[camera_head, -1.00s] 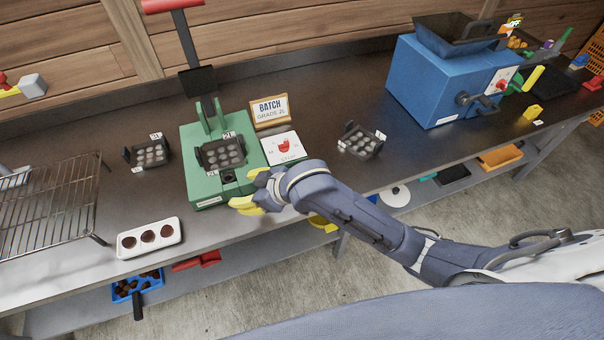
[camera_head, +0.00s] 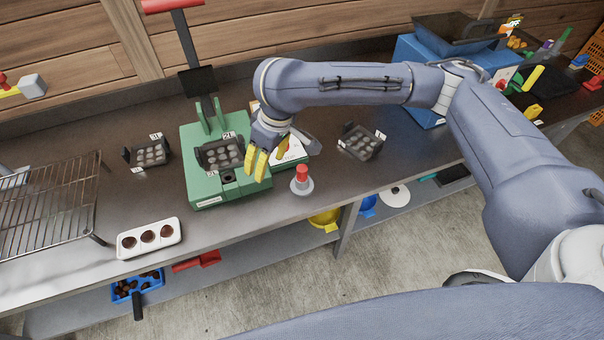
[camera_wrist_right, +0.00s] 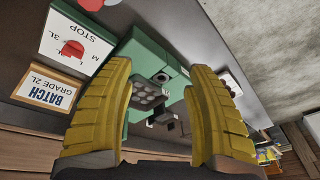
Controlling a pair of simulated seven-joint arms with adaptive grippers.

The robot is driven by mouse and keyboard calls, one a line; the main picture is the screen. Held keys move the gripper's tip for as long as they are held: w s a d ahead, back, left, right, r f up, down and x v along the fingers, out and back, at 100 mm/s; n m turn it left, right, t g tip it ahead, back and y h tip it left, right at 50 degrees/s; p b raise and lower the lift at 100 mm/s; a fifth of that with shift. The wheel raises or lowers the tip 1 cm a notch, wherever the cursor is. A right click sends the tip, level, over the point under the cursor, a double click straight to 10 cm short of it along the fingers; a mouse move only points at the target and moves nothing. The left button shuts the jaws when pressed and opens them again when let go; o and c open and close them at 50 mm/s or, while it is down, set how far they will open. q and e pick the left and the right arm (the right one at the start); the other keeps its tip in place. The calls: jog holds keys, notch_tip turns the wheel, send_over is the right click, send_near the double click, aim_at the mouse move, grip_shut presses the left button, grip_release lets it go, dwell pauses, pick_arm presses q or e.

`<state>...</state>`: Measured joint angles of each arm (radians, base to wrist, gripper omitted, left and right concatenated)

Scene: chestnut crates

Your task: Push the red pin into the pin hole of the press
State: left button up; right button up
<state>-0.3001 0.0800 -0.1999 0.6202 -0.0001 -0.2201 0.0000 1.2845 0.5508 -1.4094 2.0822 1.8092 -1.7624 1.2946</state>
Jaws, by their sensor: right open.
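The green press (camera_head: 197,160) stands on the bench with a dark mould plate (camera_head: 222,153) of several round cavities. Its dark pin hole (camera_head: 228,180) is at the front of the press and also shows in the right wrist view (camera_wrist_right: 162,77). The red pin (camera_head: 302,174) stands upright in a round grey base on the bench, right of the press. My right gripper (camera_head: 256,166) is open and empty, fingers down, over the right edge of the press, left of the pin. In the right wrist view its yellow fingers (camera_wrist_right: 160,72) frame the press. My left gripper is not in view.
A BATCH sign (camera_wrist_right: 47,88) and a white STOP card (camera_wrist_right: 75,45) lie beside the press. Two more moulds (camera_head: 148,152) (camera_head: 361,142) flank it. A wire rack (camera_head: 50,200), a white tray (camera_head: 133,247) and a blue machine (camera_head: 412,90) stand farther out. Bench front is clear near the pin.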

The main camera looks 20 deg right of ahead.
jog(key=w+d+r+m+g+h, duration=0.1)
jog(key=w+d+r+m+h, duration=0.15)
jog(key=d+r+m, duration=0.55)
jog(key=n, duration=0.3)
send_over(302, 168)
notch_tip(302, 168, down, 11)
jog(key=shift+s+r, duration=0.1)
jog(key=shift+f, duration=3.5)
jog(key=shift+c, duration=0.5)
grip_shut()
